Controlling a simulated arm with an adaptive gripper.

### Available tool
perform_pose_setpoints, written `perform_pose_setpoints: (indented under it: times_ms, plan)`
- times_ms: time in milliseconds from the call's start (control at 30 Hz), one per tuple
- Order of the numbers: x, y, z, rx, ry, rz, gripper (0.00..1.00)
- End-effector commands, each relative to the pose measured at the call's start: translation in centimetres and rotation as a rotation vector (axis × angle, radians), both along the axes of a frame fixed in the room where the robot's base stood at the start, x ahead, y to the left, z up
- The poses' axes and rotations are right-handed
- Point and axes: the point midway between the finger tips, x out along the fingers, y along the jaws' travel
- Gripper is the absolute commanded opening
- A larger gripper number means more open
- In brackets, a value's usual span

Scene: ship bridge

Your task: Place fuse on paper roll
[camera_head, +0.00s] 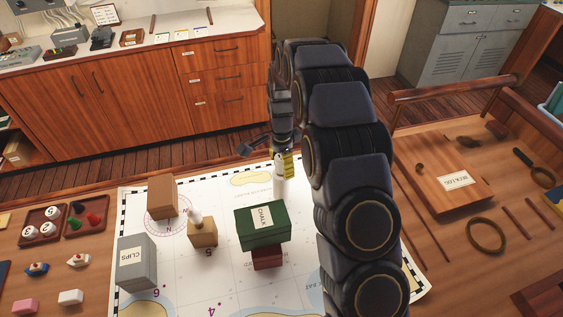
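My gripper (270,148) points down over the far edge of the chart. One dark finger is spread out to the left; the other is largely hidden by my arm. A white upright cylinder (280,187), which looks like the paper roll, stands on the chart below it. A small yellow piece with dark marks (288,166) shows just above the cylinder, partly behind my arm. I cannot tell if it is the fuse or part of my gripper, nor whether it touches the cylinder. A small whitish piece (196,217) lies on a tan box (202,234).
Near the cylinder stand a green CHALK box (262,238) on a red block (268,259), a brown box (162,203) and a grey CLIPS box (137,273). Trays of game pieces (85,232) lie left. A BECKLOG wooden board (455,181) lies right. Bare chart shows in front.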

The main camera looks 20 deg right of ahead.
Motion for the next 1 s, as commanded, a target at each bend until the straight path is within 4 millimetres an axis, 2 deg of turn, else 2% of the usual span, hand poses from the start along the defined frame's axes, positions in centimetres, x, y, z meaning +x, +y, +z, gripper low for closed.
perform_pose_setpoints:
  times_ms: [200,333,800,1000]
  plan:
    - [0.0,0.0,0.1,0.000,0.000,0.000,0.55]
    - [0.0,0.0,1.2,-0.001,-0.001,0.000,0.55]
    - [0.1,-0.1,10.6,0.000,-0.005,-0.001,0.55]
    - [-0.1,0.0,12.1,0.001,0.001,0.000,0.55]
